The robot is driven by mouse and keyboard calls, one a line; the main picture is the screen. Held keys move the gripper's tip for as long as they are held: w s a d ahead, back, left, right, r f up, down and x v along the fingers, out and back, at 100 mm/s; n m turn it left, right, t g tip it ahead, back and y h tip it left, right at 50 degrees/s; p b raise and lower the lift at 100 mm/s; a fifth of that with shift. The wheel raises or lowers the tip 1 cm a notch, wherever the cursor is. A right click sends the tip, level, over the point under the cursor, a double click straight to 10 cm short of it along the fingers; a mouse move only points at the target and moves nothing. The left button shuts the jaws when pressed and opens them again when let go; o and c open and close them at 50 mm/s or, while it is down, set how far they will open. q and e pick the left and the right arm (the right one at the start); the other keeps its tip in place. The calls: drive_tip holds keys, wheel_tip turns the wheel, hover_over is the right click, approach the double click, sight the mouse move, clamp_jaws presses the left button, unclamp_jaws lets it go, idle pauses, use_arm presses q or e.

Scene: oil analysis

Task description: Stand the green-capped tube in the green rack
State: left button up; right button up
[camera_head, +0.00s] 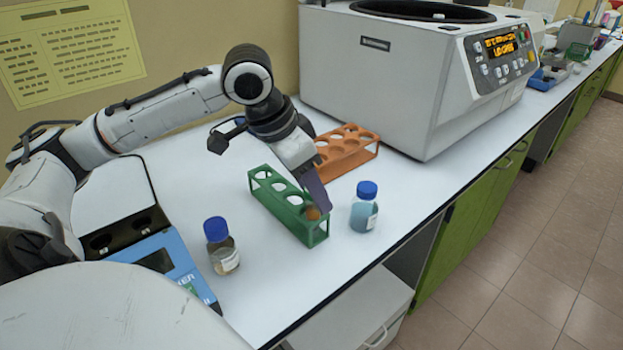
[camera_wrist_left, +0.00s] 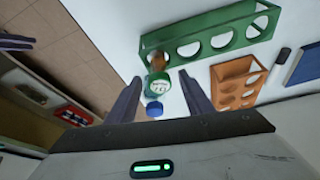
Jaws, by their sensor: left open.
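The green rack (camera_head: 283,198) stands on the white bench, and it also shows in the left wrist view (camera_wrist_left: 208,27). A tube with brown contents (camera_head: 313,213) is at the rack's front end hole. Its green cap with a white label (camera_wrist_left: 161,88) faces the wrist camera, and the brown body (camera_wrist_left: 157,63) meets the rack's end. How deep it sits is hidden. My left gripper (camera_head: 319,203) is over that end of the rack. In the left wrist view its fingers (camera_wrist_left: 160,90) are apart on either side of the cap, with gaps. My right gripper is not in view.
An orange rack (camera_head: 345,150) stands just behind the green one. Blue-capped bottles stand left (camera_head: 223,247) and right (camera_head: 364,207) of the green rack. A white centrifuge (camera_head: 400,75) fills the back. A blue device (camera_head: 175,262) is at left. The bench's front edge is close.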

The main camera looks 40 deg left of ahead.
use_arm(q)
drive_tip(key=v, duration=1)
drive_tip(key=shift+p, duration=0.45)
drive_tip(key=shift+s, duration=0.15)
